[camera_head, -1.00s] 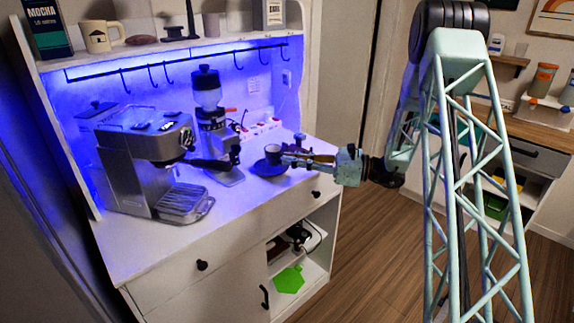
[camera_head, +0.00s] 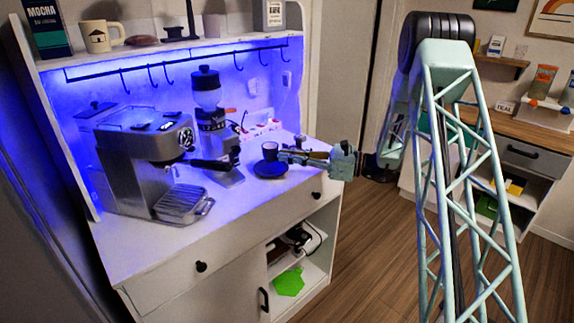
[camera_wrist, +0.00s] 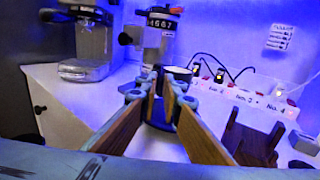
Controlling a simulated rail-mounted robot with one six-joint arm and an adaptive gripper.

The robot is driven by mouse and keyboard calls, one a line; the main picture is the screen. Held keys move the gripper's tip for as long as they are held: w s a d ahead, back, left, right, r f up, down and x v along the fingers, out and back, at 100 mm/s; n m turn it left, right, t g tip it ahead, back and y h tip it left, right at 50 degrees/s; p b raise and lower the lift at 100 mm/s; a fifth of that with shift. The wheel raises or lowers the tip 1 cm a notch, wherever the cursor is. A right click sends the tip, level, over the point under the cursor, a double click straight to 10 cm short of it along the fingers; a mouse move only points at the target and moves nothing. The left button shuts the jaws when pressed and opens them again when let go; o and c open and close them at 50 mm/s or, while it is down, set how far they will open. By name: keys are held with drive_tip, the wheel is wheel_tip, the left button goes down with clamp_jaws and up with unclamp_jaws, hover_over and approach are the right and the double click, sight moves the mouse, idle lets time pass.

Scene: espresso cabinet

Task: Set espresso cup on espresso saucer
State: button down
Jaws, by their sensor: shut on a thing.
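The small dark espresso cup (camera_head: 270,150) is upright at the tips of my gripper (camera_head: 284,155), which is shut on it from the right. In the wrist view, the cup's pale rim (camera_wrist: 178,71) shows just beyond the wood-coloured fingers of my gripper (camera_wrist: 163,98). The dark blue espresso saucer (camera_head: 269,169) lies flat on the white counter, below the cup in the head view. I cannot tell whether the cup touches the saucer or hangs a little above it. Part of the cup is hidden by the fingers.
The coffee grinder (camera_head: 209,92) and espresso machine (camera_head: 143,150) stand to the left on the counter (camera_head: 125,246). A power strip (camera_wrist: 245,96) with plugs lies along the back. A brown wooden stand (camera_wrist: 255,143) is to the right in the wrist view.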

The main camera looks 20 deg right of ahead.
drive_tip(key=shift+f+b, duration=0.4)
drive_tip(key=shift+f, duration=1.1)
drive_tip(key=shift+f, duration=0.15)
drive_tip(key=c, duration=2.8)
unclamp_jaws()
drive_tip(key=shift+s+d+r, duration=0.15)
drive_tip(key=shift+r, duration=0.05)
drive_tip(key=shift+p+v, duration=1.2)
drive_tip(key=shift+v, duration=4.7)
